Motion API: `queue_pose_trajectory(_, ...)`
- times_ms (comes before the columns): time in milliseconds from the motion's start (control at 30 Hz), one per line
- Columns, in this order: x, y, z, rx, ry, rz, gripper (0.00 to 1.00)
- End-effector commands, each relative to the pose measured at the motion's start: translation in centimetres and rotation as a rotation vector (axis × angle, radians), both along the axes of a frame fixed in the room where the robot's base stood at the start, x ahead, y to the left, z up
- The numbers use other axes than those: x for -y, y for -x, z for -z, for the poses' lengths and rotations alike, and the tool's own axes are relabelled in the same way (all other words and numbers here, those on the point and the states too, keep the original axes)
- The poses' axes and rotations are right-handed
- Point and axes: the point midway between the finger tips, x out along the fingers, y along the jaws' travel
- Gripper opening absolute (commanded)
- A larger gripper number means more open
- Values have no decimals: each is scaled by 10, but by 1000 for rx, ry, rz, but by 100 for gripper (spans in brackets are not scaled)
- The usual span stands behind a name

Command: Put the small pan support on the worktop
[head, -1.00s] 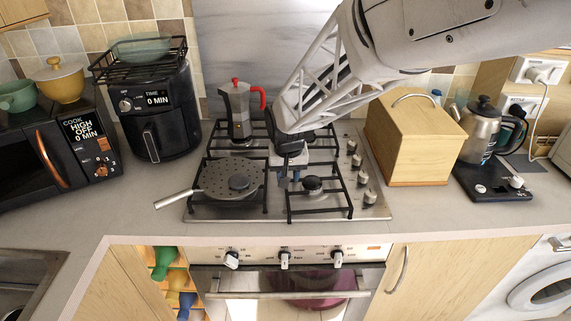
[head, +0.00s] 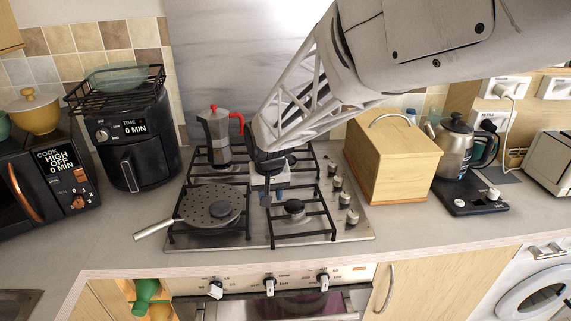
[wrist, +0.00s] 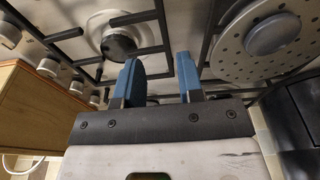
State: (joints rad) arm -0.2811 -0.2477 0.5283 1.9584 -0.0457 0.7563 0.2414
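The hob (head: 345,229) carries black pan supports. The front right support (head: 305,238) stands around a burner with nothing on it. The front left support (head: 208,238) has a perforated round lid or pan (head: 200,198) on it. I cannot tell for sure which one is the small pan support; a black wire rack (head: 85,97) also sits on the air fryer. My gripper (head: 272,195) is over the middle of the hob, between the front supports. In the wrist view, its two blue fingers (wrist: 160,80) are apart with nothing held between them. Support bars show beyond them.
A moka pot (head: 218,140) stands at the back left of the hob. A wooden bread box (head: 395,165) stands close to its right, a kettle (head: 455,150) further right. The worktop (head: 415,225) is clear in front of the box and kettle.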

Motion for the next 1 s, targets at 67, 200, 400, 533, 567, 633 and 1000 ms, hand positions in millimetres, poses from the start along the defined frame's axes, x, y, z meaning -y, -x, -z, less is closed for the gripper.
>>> queue_pose_trajectory(67, 5, 5, -5, 3, -1, 3, 35)
queue_pose_trajectory(200, 22, 22, -22, 10, -1, 11, 35)
queue_pose_trajectory(400, 63, 69, -56, 27, -3, 29, 35)
queue_pose_trajectory(533, 91, 110, -76, 38, -3, 42, 35)
queue_pose_trajectory(567, 97, 120, -80, 42, -3, 46, 35)
queue_pose_trajectory(633, 111, 143, -88, 48, -2, 54, 35)
queue_pose_trajectory(1000, 158, 257, -102, 75, 1, 86, 35)
